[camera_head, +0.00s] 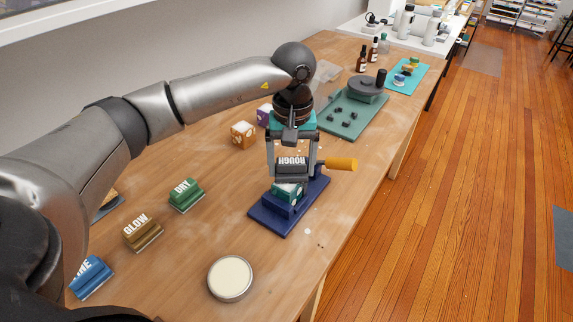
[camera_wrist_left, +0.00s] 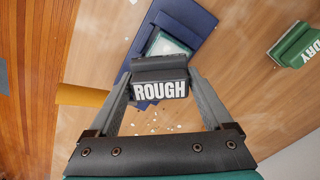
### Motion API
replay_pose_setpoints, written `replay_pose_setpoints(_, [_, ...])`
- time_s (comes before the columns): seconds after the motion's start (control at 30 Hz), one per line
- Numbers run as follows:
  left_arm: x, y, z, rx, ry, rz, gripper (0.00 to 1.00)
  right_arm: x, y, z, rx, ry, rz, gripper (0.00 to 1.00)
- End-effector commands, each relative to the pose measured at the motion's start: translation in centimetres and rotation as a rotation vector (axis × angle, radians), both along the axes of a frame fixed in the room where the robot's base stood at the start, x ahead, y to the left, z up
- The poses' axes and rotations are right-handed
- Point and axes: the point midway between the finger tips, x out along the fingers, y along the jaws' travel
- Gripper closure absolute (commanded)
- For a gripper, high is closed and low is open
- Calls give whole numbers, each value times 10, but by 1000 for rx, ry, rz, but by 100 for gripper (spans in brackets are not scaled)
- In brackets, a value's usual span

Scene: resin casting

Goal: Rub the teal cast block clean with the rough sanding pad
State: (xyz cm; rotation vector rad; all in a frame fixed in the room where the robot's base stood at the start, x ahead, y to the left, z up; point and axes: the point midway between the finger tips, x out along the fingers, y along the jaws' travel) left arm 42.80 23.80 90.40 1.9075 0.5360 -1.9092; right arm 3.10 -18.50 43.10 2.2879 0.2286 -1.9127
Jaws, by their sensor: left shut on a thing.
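My left gripper (camera_head: 292,166) is shut on the dark grey sanding pad marked ROUGH (camera_head: 291,165). The pad also shows between the fingers in the left wrist view (camera_wrist_left: 160,86). The teal cast block (camera_head: 285,191) sits in a dark blue holder (camera_head: 268,222) with an orange handle (camera_head: 341,164). The pad is right over the block and hides part of it; I cannot tell whether they touch. In the left wrist view the block (camera_wrist_left: 168,43) shows a pale top beyond the pad. My right gripper is not in view.
Pads marked DRY (camera_head: 186,195), GLOW (camera_head: 142,232) and a blue one (camera_head: 91,278) stand at the left. A round tin (camera_head: 230,278) is at the front. An orange cube (camera_head: 244,134) and a green tray (camera_head: 352,118) lie behind. White crumbs lie near the holder.

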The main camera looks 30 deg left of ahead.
Motion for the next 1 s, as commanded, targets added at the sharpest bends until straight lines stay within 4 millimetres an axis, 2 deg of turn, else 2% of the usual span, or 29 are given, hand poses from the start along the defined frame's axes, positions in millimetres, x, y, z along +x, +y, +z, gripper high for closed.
replay_pose_setpoints(0.03, [1,-2,-8,-1,2,-1,91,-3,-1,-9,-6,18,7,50])
replay_pose_setpoints(0.3, [-1,-2,-7,-2,1,-2,91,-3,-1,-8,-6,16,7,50])
replay_pose_setpoints(0.73, [-35,0,-4,-1,1,-1,91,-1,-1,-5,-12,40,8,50])
replay_pose_setpoints(1.0, [-39,-1,-3,-2,0,-1,91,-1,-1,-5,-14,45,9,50])
